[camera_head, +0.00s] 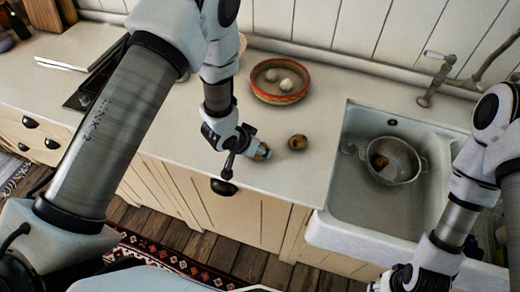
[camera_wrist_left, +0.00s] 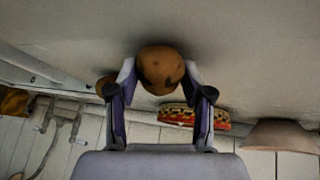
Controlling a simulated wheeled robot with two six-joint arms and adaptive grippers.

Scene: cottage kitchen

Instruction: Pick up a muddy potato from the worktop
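A muddy brown potato (camera_wrist_left: 160,70) with dark patches sits between the two fingertips of my left gripper (camera_wrist_left: 160,82). The fingers lie close on both its sides, and I cannot tell whether they press on it.
A red and yellow bowl (camera_head: 279,97) with pale round items stands behind the potatoes. At right is a white sink (camera_head: 350,208) holding a metal colander (camera_head: 408,163) with a brown item inside, below a tap (camera_head: 437,78). The worktop (camera_head: 310,175) around the second potato is clear.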

